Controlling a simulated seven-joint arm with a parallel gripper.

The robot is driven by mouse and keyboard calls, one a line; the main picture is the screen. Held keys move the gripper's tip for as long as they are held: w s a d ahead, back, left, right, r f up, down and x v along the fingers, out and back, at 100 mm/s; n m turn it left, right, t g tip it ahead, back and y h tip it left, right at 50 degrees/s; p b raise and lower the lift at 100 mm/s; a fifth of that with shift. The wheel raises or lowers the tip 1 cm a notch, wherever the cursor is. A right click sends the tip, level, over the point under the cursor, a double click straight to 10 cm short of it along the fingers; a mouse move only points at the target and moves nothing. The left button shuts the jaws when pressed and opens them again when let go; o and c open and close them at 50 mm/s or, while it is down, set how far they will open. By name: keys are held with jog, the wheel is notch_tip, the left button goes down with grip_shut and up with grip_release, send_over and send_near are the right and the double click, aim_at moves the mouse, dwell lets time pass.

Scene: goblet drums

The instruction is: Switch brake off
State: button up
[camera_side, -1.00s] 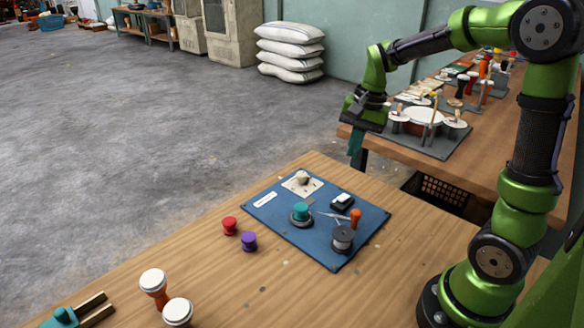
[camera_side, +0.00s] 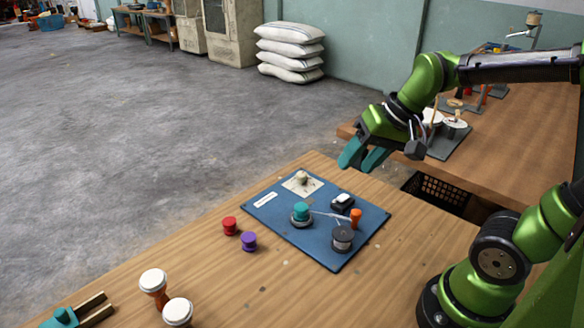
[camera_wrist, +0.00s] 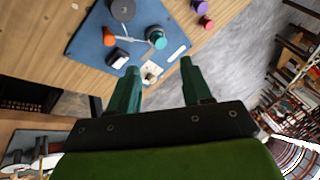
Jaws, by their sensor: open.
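A blue board (camera_side: 290,232) lies on the wooden table. It carries a teal knob (camera_side: 301,212), a black and white rocker switch (camera_side: 343,201), an orange-handled piece (camera_side: 355,216), a dark round spool-like part (camera_side: 342,238) and a cream plate with a small knob (camera_side: 302,180). I cannot tell which of these is the brake. My gripper (camera_side: 362,160) is open and empty, above and beyond the board's far edge. In the wrist view the cream plate (camera_wrist: 151,72) shows between my open fingers (camera_wrist: 158,78), with the rocker switch (camera_wrist: 117,58) and teal knob (camera_wrist: 157,38) beyond.
A red piece (camera_side: 230,226) and a purple piece (camera_side: 249,241) stand left of the board. Two small goblet drums (camera_side: 154,285) stand near the front. A second bench (camera_side: 500,150) with drums is behind. A black crate (camera_side: 437,187) sits between the tables.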

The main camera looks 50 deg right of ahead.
aim_at(343, 197)
jog(key=shift+w+d+f+m+g+y, duration=0.6)
jog(key=shift+w+d+m, duration=1.15)
jog(key=shift+d, duration=1.2)
jog(key=shift+w+d+f+m+g+y, duration=0.25)
jog(key=shift+w+d+f+m+g, duration=0.75)
jog(key=shift+d+m, duration=1.55)
jog(key=shift+w+d+f+m+g+y, duration=0.45)
jog(key=shift+w+d+m+g, duration=0.9)
jog(key=shift+d, duration=2.05)
jog(key=shift+t, duration=0.35)
jog(key=x, duration=1)
jog(key=w+x, duration=0.1)
jog(key=x, duration=0.5)
